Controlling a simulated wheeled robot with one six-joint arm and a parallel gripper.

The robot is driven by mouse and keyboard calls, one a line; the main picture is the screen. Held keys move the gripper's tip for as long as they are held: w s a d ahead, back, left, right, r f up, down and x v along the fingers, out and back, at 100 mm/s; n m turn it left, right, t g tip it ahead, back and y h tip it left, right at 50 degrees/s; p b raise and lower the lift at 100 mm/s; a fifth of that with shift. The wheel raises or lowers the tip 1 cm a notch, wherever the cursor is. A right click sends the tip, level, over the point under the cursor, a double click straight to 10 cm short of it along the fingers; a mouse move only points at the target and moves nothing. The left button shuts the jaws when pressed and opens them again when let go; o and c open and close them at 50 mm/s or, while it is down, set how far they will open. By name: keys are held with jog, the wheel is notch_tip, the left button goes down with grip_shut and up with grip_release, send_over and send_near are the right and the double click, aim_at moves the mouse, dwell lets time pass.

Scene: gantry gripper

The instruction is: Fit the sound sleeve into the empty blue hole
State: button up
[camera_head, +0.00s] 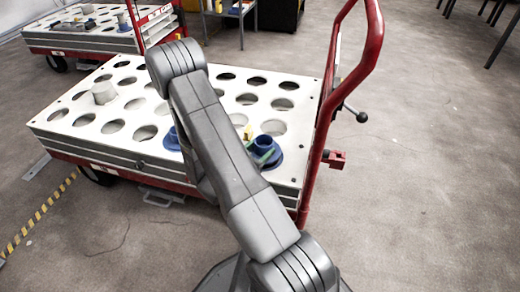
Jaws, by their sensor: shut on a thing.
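A blue flanged sleeve (263,143) shows at the near right part of the white holed plate (62,121), with a wide blue disc under or around it. A yellow piece and a green strip lie against its left and front; they look like the fingers of my gripper (255,146), shut on the sleeve. The rest of my gripper is hidden behind my grey arm. Another blue part (171,138) stands on the plate left of my arm, partly covered by it. I cannot tell which blue part has the empty hole, or whether the sleeve is seated or raised.
The plate tops a trolley with a red handle (369,62) along its right side. A grey-white cylinder (103,93) stands in a hole at the left. Another loaded trolley (75,42) is at the back left.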

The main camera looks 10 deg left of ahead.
jog(key=shift+f+b, duration=1)
jog(key=shift+f, duration=0.2)
jog(key=o, duration=1.2)
jog(key=p+v, duration=0.3)
jog(key=v, duration=1)
jog(key=shift+s+a+p, duration=0.2)
jog(key=shift+s+p, duration=0.15)
jog(key=b+x, duration=0.3)
jog(key=x, duration=1)
jog(key=shift+w+d+b, duration=0.2)
jog(key=shift+w+b, duration=0.15)
jog(key=shift+r, duration=0.25)
